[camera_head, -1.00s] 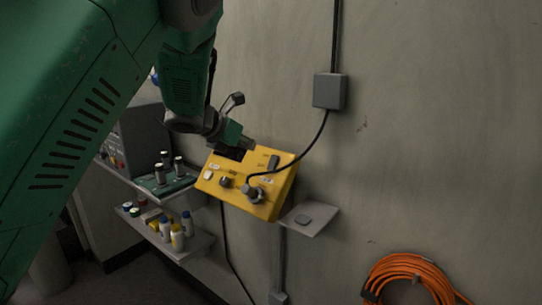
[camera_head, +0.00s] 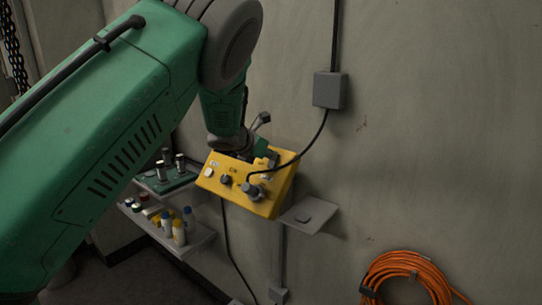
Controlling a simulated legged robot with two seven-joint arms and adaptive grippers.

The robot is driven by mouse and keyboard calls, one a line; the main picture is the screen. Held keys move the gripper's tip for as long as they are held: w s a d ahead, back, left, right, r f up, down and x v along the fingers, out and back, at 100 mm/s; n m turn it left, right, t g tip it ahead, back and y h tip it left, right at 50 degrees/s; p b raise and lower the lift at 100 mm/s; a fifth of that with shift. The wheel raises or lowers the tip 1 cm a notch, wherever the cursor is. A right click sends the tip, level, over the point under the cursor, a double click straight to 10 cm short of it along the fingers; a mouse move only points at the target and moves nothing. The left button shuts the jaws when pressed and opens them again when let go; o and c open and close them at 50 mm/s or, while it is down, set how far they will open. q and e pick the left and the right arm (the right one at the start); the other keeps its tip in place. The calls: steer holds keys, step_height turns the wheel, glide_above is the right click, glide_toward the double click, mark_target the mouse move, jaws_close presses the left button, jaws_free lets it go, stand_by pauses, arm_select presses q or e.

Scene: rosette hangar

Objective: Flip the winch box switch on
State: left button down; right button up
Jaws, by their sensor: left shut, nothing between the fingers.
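The yellow winch box (camera_head: 282,195) is fixed at the wall in the middle of the head view. Its sloped face carries a white button, a dark knob, a round cable plug (camera_head: 253,191) and, at the upper right, a dark switch (camera_head: 272,157). My left gripper (camera_head: 262,153) is at the box's upper edge, shut and empty, close beside the switch. I cannot tell whether it touches the switch. The gripper and wrist hide the upper part of the box face. My right gripper is not in view.
A black cable runs from the plug to a grey wall box (camera_head: 329,90). A small grey shelf (camera_head: 308,216) is right of the winch box. Shelves with bottles (camera_head: 178,232) and a green battery tray (camera_head: 165,183) are at left. An orange cable coil (camera_head: 412,272) hangs lower right.

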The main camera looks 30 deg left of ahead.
arm_select(q)
steer(key=shift+w+d+r+g+p, duration=0.25)
steer(key=shift+g+p, duration=0.35)
steer(key=shift+p, duration=1.6)
steer(key=shift+w+a+f+b, duration=0.1)
steer(key=shift+w+f+b, duration=0.15)
steer(key=shift+f+b, duration=0.35)
steer(key=shift+r, duration=0.25)
steer(key=shift+f, duration=0.1)
